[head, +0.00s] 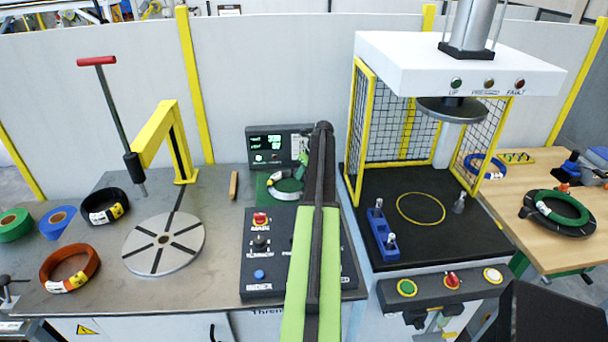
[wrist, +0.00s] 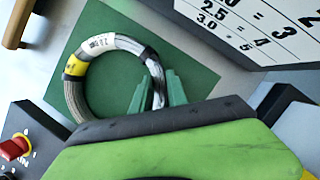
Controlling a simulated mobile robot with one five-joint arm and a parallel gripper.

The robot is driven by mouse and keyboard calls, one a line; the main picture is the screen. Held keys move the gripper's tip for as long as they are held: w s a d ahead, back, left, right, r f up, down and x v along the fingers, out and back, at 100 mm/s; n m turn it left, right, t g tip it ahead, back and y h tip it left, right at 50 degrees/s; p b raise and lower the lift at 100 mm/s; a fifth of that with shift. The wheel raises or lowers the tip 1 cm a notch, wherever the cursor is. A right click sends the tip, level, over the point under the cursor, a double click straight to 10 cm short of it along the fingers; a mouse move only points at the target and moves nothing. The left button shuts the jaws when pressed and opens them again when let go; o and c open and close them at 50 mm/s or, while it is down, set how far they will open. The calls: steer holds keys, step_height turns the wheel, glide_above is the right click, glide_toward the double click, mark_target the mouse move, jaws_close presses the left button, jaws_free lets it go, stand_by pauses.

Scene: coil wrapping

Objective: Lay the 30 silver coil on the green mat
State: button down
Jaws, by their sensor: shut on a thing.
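The silver coil (wrist: 72,97) is a grey wire ring with a yellow band and a white label, whose print is too small to read surely. It lies over the green mat (wrist: 192,60) in the wrist view, inside the mat's outline. My gripper (wrist: 157,88) has its green fingers shut on the coil's right side. In the head view the coil (head: 284,196) also shows over the mat (head: 263,188), with my gripper (head: 303,160) at its upper right. My arm hides part of the mat and coil. I cannot tell whether the coil touches the mat.
A display box (head: 278,148) stands behind the mat and a control panel (head: 262,268) in front. A wooden-coloured bar (head: 233,185) lies to the left. A turntable (head: 163,243), orange coil (head: 69,270) and black coil (head: 105,206) are further left. A caged press (head: 455,150) stands right.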

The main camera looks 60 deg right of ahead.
steer(key=shift+f, duration=0.15)
steer(key=c, duration=1.3)
jaws_free()
steer(key=p+v, duration=1.1)
steer(key=v, duration=0.1)
steer(key=shift+r, duration=0.25)
steer(key=shift+w, duration=0.1)
